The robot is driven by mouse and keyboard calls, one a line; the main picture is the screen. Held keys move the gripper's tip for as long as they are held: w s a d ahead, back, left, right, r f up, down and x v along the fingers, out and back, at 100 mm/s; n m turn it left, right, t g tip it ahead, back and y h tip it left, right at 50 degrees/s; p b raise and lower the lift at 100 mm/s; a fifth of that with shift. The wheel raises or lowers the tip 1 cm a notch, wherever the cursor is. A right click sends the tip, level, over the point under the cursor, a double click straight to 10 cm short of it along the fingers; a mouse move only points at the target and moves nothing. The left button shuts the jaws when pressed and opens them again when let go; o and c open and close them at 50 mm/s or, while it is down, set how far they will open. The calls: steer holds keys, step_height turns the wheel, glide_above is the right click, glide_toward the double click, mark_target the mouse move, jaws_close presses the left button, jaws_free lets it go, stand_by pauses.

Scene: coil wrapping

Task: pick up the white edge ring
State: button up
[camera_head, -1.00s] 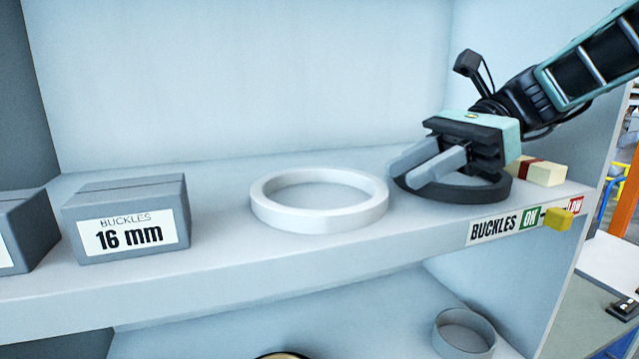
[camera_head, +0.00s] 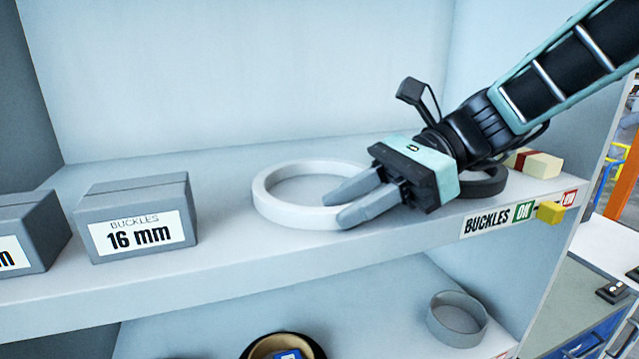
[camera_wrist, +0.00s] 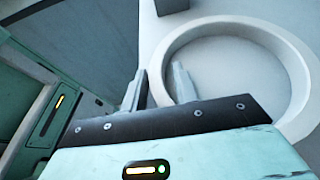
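The white edge ring (camera_head: 268,200) lies flat on the shelf, in the middle of the head view. In the wrist view the ring (camera_wrist: 295,75) fills the upper right. My gripper (camera_head: 333,208) is at the ring's right front part, its fingers pointing left with a gap between them. In the wrist view the two fingers of my gripper (camera_wrist: 158,80) show on either side of the ring's near rim. I cannot tell whether they touch it. The fingers hide part of the ring's right side in the head view.
A dark ring (camera_head: 488,182) lies right of the white one, partly behind my gripper. A grey box marked 16 mm (camera_head: 137,222) stands to the left. A cream block (camera_head: 538,163) and a yellow slider (camera_head: 550,212) are at the right end. A grey ring (camera_head: 458,318) is below.

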jaws_close()
steer(key=shift+r, duration=0.15)
